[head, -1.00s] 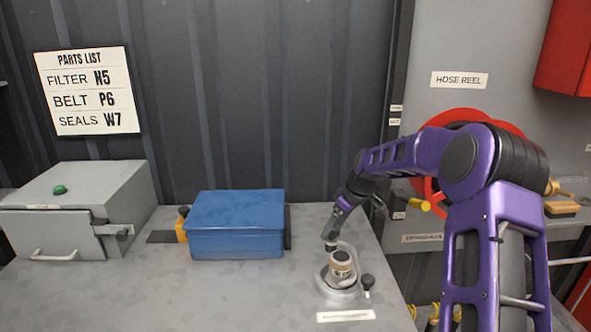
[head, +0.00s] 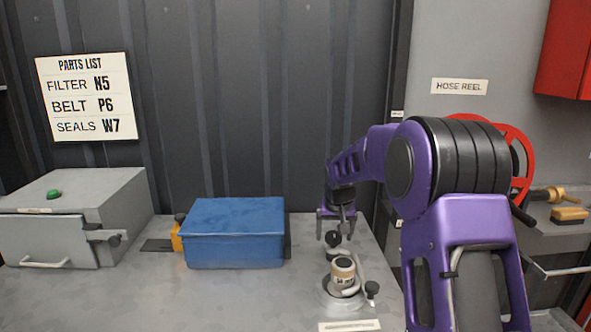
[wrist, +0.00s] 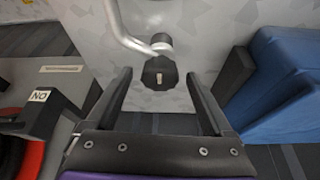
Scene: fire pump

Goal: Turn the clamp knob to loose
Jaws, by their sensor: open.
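The black clamp knob (head: 333,240) stands at the back of a round metal fixture (head: 326,295) on the bench. In the wrist view the dark, many-sided knob (wrist: 160,72) has a pale mark and appears between my two fingertips. My gripper (head: 336,231) points down over the knob, with its fingers apart on either side. No finger visibly touches the knob. A beige-topped cylinder (head: 343,270) sits in the fixture in front of it, with a bent metal rod (wrist: 122,28) beside it. A second black knob (head: 372,288) is at the fixture's right.
A blue box (head: 235,232) stands left of the fixture and close to my right finger in the wrist view. A grey metal case (head: 75,215) is at far left. A white label (head: 350,326) lies in front. A red hose reel (head: 515,160) is at right.

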